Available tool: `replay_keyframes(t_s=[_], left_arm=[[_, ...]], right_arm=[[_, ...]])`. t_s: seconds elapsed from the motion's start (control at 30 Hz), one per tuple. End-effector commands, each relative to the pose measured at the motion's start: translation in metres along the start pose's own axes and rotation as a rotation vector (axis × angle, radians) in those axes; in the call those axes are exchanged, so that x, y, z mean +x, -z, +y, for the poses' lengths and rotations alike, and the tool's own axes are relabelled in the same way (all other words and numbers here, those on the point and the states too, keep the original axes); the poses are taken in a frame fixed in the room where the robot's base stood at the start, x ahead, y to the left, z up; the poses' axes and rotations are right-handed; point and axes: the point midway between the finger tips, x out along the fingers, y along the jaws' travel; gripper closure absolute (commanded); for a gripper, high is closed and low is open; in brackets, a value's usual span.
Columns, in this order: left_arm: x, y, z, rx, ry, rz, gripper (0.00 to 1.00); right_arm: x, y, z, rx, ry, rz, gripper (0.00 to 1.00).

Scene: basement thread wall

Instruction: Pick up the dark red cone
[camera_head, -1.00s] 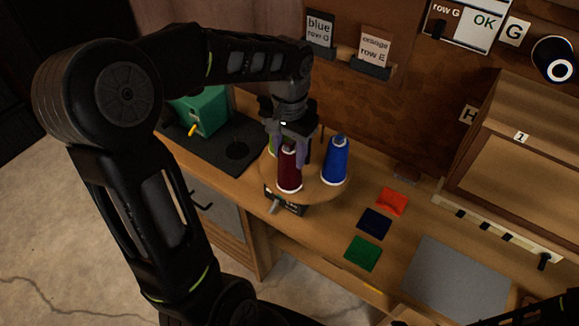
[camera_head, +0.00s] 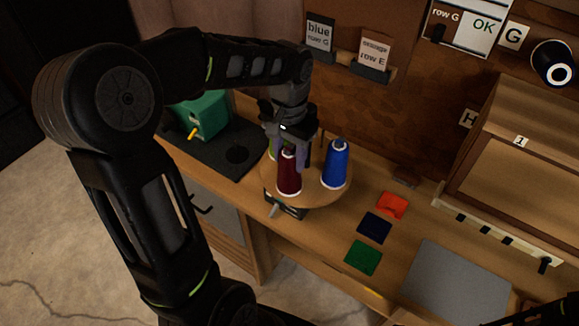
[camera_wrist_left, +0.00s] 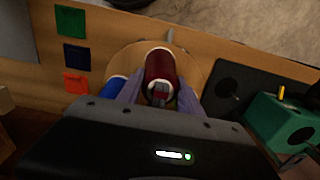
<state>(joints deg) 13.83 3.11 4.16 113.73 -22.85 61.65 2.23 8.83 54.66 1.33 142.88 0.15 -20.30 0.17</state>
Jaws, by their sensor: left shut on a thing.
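The dark red cone (camera_head: 289,174) stands upright on a round wooden disc (camera_head: 318,196), left of a blue cone (camera_head: 335,164). My left gripper (camera_head: 290,156) comes down over it from above. In the left wrist view the dark red cone (camera_wrist_left: 160,66) sits between the two purple-grey fingers of the gripper (camera_wrist_left: 160,94), and the fingers are shut on it. No gap under the cone is visible. Part of a yellow-green cone (camera_head: 272,149) shows behind it, mostly hidden. My right gripper is not in view.
The blue cone stands close beside the gripper on the disc. A green box (camera_head: 205,115) on a dark mat (camera_head: 222,150) is to the left. Orange (camera_head: 392,206), navy (camera_head: 375,227) and green (camera_head: 362,257) squares and a grey mat (camera_head: 455,285) lie to the right.

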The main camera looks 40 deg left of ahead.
Motion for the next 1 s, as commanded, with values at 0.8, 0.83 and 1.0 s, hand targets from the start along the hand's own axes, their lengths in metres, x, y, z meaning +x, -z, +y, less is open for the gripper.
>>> replay_keyframes(t_s=[0.8, 0.83, 1.0], left_arm=[[-0.099, 0.001, 0.0, 0.0, 0.0, 0.002, 1.0], [-0.1, 0.0, 0.0, 0.0, 0.0, 0.002, 1.0], [-0.101, 0.0, 0.0, 0.0, 0.0, 0.001, 1.0]], right_arm=[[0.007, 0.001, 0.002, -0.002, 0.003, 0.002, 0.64], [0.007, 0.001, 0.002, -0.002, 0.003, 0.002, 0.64], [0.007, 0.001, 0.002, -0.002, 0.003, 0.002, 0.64]])
